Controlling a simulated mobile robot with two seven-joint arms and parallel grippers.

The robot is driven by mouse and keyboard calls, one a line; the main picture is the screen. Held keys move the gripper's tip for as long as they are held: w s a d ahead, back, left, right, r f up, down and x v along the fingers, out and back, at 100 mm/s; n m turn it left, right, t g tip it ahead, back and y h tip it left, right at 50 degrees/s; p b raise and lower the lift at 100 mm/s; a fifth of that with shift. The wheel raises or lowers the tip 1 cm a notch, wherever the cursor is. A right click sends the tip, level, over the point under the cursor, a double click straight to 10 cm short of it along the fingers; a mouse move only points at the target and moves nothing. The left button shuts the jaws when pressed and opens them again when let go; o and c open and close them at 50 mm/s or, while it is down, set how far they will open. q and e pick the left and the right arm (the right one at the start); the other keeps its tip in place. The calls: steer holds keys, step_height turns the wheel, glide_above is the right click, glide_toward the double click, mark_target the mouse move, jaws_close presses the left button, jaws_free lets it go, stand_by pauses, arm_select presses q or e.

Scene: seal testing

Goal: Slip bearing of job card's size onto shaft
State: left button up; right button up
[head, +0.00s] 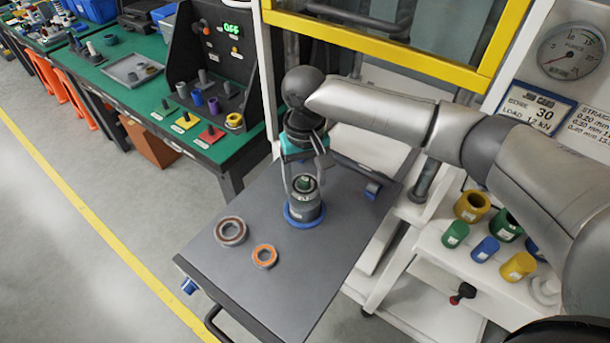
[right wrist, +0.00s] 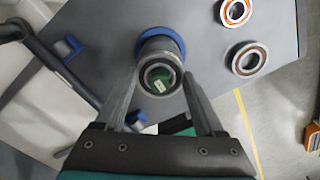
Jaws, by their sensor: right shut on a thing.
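My right gripper (head: 304,172) points down over the cart top and is shut on a dark grey bearing (head: 305,184). The upright shaft (head: 303,209) is grey with a green, labelled top and stands on a blue base ring. In the right wrist view (right wrist: 160,100) the bearing's ring (right wrist: 147,79) looks centred around the green shaft top (right wrist: 160,82); I cannot tell how far down it sits. A larger grey bearing (head: 231,219) and a smaller orange-faced bearing (head: 264,246) lie loose left of the shaft. The job card (head: 538,108) reads bore 30, load 12 kN. My left gripper is out of view.
The dark cart top (head: 245,290) is clear in front. A yellow-framed press (head: 400,45) stands behind. A white shelf (head: 425,240) at right holds several coloured cylinders, including a yellow one (head: 518,266). A green workbench (head: 130,95) with parts is at the left.

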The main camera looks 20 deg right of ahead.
steer(key=shift+f, duration=0.25)
stand_by(0.5)
steer(key=o, duration=1.3)
steer(key=shift+c, duration=0.2)
steer(key=shift+o, duration=0.3)
steer(key=shift+o, duration=1.2)
steer(key=shift+p, duration=0.3)
steer(key=shift+r+p, duration=1.8)
steer(key=shift+p, duration=1)
step_height(320, 180, up, 5)
steer(key=p, duration=0.5)
steer(key=shift+r, duration=1.15)
